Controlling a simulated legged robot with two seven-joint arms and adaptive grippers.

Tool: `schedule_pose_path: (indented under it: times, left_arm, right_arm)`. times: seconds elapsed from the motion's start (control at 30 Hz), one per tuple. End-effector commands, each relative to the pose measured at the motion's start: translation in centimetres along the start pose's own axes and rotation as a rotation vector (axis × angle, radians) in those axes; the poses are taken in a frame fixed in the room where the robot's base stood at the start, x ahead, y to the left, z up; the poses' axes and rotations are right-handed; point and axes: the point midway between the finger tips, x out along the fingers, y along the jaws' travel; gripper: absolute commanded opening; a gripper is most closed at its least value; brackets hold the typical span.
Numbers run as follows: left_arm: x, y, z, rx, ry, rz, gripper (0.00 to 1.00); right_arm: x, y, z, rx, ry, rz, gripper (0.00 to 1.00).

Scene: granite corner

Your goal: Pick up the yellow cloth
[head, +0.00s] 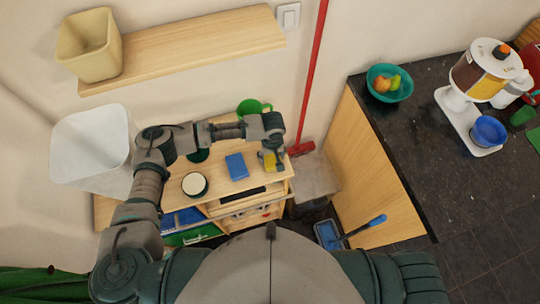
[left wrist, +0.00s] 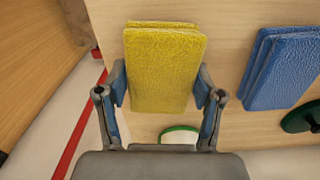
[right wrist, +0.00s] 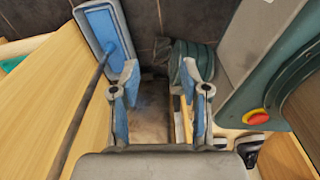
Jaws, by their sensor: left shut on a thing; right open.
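The folded yellow cloth (left wrist: 163,68) lies between the two fingers of my left gripper (left wrist: 163,95) in the left wrist view. The fingers touch its two sides, so the gripper is shut on it. In the head view the yellow cloth (head: 268,160) shows small beside my left gripper (head: 272,158), over the right part of the wooden cabinet top. I cannot tell whether the cloth is lifted off the wood. My right gripper (right wrist: 163,95) is open and empty in the right wrist view, above the dark floor.
A folded blue cloth (head: 237,166) lies left of the yellow one on the cabinet top (head: 222,187). A red pole (head: 313,75) rises behind. A blue dustpan (right wrist: 107,35) is below my right gripper.

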Motion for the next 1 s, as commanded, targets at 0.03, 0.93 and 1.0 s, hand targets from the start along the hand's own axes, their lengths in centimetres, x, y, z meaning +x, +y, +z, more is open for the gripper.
schedule_pose_path:
  times: [0.03,0.93,1.0]
  left_arm:
    - [-0.4,0.0,-0.1,-0.001,0.001,0.002,0.37]
    - [-4.6,3.4,14.6,0.001,0.000,0.003,0.37]
    - [-4.6,3.5,15.1,0.001,-0.001,0.003,0.37]
  right_arm:
    - [0.0,0.3,0.1,-0.001,-0.001,0.003,0.46]
    - [0.4,0.2,0.1,0.000,-0.002,0.002,0.46]
    - [0.4,0.3,0.2,0.000,-0.002,0.004,0.46]
